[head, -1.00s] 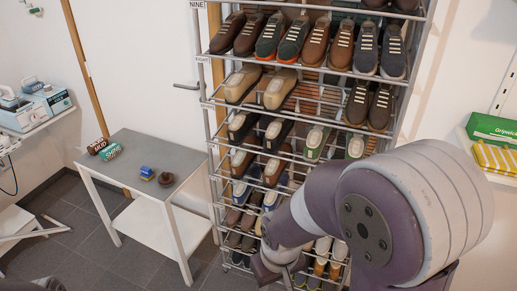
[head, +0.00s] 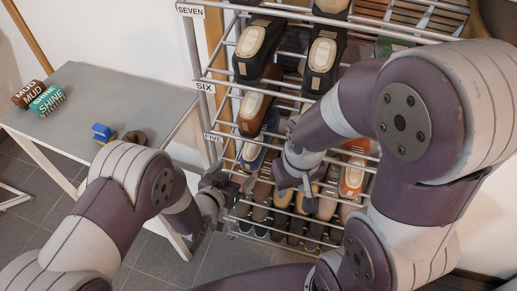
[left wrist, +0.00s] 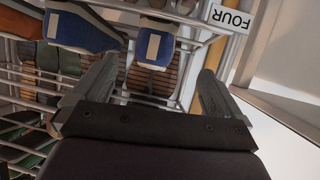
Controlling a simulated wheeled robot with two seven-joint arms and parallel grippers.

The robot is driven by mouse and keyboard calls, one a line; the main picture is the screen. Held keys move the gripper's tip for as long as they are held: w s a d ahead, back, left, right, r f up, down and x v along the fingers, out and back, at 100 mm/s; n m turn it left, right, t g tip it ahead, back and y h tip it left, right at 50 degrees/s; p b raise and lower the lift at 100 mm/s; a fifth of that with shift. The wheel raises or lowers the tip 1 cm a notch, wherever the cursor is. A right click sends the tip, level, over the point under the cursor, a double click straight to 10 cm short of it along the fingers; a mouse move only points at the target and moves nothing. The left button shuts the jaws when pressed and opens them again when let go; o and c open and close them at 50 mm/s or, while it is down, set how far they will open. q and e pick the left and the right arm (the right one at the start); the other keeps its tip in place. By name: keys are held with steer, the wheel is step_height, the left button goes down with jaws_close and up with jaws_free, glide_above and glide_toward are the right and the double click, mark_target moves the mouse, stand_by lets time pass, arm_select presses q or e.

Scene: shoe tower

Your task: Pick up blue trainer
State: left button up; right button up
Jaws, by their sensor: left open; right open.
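In the left wrist view a pair of blue trainers with pale heel patches sits at the top: one trainer (left wrist: 155,45) is in line with the gap between my fingers, the other trainer (left wrist: 82,30) is to its left. In the head view a blue trainer (head: 254,153) shows on a rack shelf near the FIVE label, partly hidden by my right arm. My left gripper (head: 232,182) is open and empty at the rack's left front edge; its spread fingers also show in the left wrist view (left wrist: 157,68). My right gripper (head: 296,192) is open in front of the lower shelves.
The wire shoe rack (head: 214,80) holds several other shoes, including a brown shoe (head: 253,112) above the blue trainer. My two arms are close together.

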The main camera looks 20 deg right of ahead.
mark_target(243, 164)
arm_select(q)
steer(key=x, duration=0.5)
steer(key=shift+w+d+f+b, duration=0.15)
steer(key=shift+w+b, duration=0.1)
steer(key=shift+b, duration=0.15)
steer(key=b+x, duration=0.1)
steer(key=x, duration=0.4)
steer(key=shift+w+d, duration=0.1)
steer(key=shift+d, duration=0.25)
steer(key=c, duration=1)
steer(key=shift+r, duration=0.2)
steer(key=shift+c, duration=1.3)
steer(key=shift+r, duration=0.1)
